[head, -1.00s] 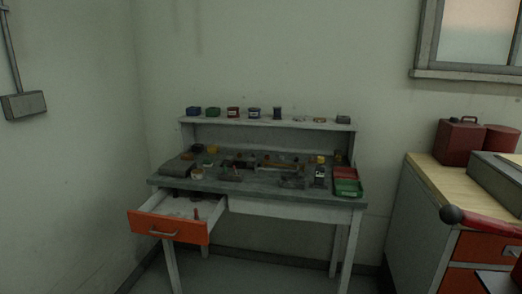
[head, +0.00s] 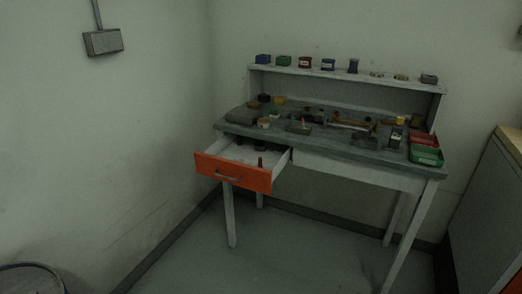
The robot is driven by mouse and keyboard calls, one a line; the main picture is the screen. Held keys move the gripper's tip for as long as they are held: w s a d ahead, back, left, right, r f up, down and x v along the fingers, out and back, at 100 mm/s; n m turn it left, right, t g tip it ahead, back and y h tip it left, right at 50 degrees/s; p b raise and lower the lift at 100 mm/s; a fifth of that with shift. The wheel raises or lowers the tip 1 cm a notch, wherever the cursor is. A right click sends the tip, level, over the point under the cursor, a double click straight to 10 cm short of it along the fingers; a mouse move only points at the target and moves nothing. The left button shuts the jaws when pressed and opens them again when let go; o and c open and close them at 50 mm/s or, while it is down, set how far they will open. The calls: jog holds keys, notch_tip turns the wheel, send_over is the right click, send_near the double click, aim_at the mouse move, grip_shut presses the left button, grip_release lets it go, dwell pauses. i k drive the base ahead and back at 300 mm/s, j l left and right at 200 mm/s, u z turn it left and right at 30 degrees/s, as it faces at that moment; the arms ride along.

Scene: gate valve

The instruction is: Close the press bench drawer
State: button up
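The press bench drawer (head: 232,172) has an orange front with a metal handle (head: 228,177). It stands pulled out from the left side of the bench, with its pale inside showing and a small red-handled item (head: 261,162) in it. The press bench (head: 345,179) is a grey-topped table with pale legs and a raised back shelf. My gripper is not in view, so its state and place are hidden.
Tools, jars and red and green trays (head: 427,155) lie on the bench top. Small tins stand on the back shelf (head: 345,77). A grey cabinet (head: 488,215) is at right. A round drum top (head: 30,279) is at lower left. The floor (head: 190,262) before the drawer is clear.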

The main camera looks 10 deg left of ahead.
aim_at(226, 161)
jog(key=i+j+u, duration=0.5)
jog(key=i+u, duration=0.25)
jog(key=i, duration=0.15)
